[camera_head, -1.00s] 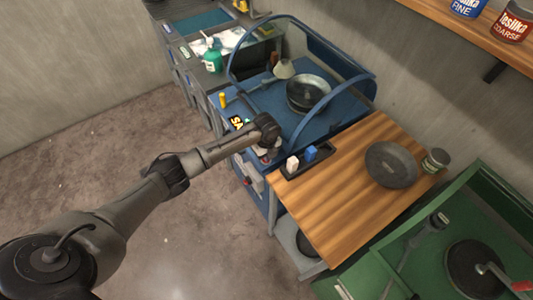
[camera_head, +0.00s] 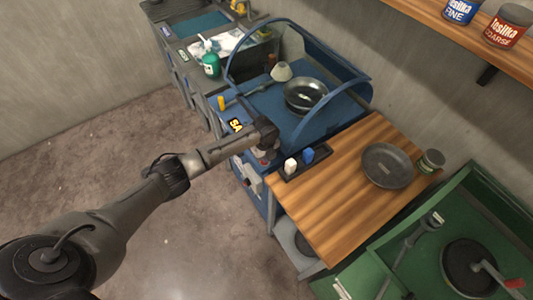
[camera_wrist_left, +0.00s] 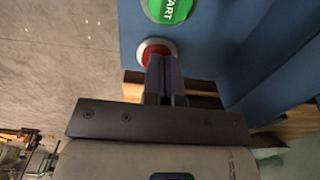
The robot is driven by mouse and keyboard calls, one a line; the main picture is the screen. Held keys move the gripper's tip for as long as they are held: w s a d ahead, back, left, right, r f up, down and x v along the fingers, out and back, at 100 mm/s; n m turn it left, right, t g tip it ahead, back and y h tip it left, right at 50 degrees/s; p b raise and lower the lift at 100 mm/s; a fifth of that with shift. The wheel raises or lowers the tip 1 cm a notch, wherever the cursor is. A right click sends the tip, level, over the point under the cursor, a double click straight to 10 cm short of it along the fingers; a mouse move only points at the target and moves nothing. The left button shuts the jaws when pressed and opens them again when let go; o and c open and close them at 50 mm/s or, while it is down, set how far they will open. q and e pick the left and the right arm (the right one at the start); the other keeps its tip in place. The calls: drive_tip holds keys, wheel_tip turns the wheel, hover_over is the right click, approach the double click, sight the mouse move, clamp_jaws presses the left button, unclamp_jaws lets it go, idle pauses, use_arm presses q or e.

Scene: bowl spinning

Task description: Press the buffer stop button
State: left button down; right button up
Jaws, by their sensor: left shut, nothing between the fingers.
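The red stop button (camera_wrist_left: 155,49), set in a pale ring, is on the blue front panel of the buffer machine in the left wrist view. A green START button (camera_wrist_left: 170,8) sits above it. My left gripper's closed fingertips (camera_wrist_left: 164,68) are right at the red button and cover its lower right part; I cannot tell whether they press it. In the head view the blue buffer machine (camera_head: 262,103) stands at the centre, and my left gripper (camera_head: 262,155) is at its front face, where the buttons are hidden. My right gripper is not in view.
A wooden table (camera_head: 345,195) holds a dark bowl (camera_head: 388,166), a can (camera_head: 431,161) and a black tray (camera_head: 305,163) with white and blue blocks. Another bowl (camera_head: 306,95) lies inside the blue machine. A green machine (camera_head: 420,262) is at the lower right. The floor at left is clear.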

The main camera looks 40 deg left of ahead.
use_arm(q)
drive_tip(key=r, duration=0.1)
drive_tip(key=r+p, duration=0.2)
drive_tip(key=r, duration=0.1)
drive_tip(key=shift+w, duration=0.25)
wheel_tip(320, 180, up, 9)
drive_tip(key=shift+r, duration=0.2)
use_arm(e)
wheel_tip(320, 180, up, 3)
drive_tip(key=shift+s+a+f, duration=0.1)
use_arm(q)
drive_tip(key=shift+w, duration=0.1)
